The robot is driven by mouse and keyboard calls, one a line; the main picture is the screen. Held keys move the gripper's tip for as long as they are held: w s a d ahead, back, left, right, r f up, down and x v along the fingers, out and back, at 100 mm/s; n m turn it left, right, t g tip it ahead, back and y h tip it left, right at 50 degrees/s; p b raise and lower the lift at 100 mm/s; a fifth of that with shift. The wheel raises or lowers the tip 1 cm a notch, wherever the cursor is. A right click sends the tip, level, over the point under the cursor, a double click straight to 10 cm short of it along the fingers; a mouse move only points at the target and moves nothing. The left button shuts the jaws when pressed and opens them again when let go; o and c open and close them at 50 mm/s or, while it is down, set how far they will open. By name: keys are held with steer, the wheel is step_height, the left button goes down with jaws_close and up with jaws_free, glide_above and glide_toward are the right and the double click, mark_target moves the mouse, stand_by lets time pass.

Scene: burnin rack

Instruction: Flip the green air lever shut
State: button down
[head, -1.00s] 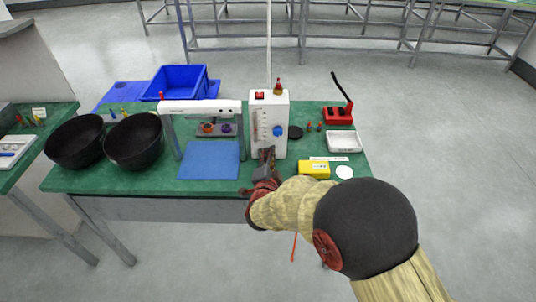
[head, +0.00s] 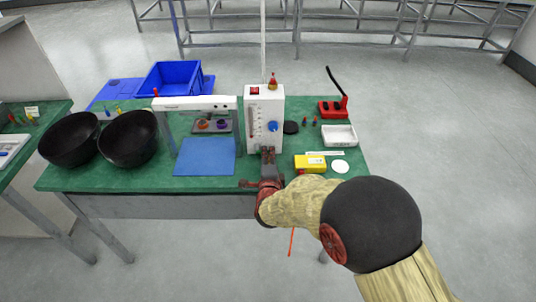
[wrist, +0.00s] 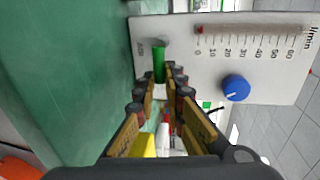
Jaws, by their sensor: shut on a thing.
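The white air unit (head: 264,115), with a flow scale and a blue knob (head: 273,126), stands upright on the green bench. The green air lever (wrist: 159,65) shows low on its face in the wrist view, with its tip between my fingertips. My gripper (head: 268,153) is at the foot of the unit's front, and in the wrist view (wrist: 160,86) its fingers are closed in on the lever from both sides. In the head view my fingers hide the lever.
A blue mat (head: 205,157) and a white frame (head: 195,103) are left of the unit. A yellow box (head: 309,162), a white tray (head: 339,135) and a red base with a black lever (head: 332,107) are on the right. Two black bowls (head: 129,139) stand further left.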

steer(key=shift+f, duration=0.15)
steer(key=c, duration=1.9)
jaws_free()
steer(key=shift+s, duration=0.1)
steer(key=s, duration=0.4)
steer(key=s+r, duration=0.1)
steer(key=s, duration=0.2)
steer(key=s+r, duration=0.1)
steer(key=s, duration=0.3)
steer(key=shift+s+a+r, duration=0.2)
steer(key=shift+s+r, duration=0.05)
steer(key=shift+s, duration=0.05)
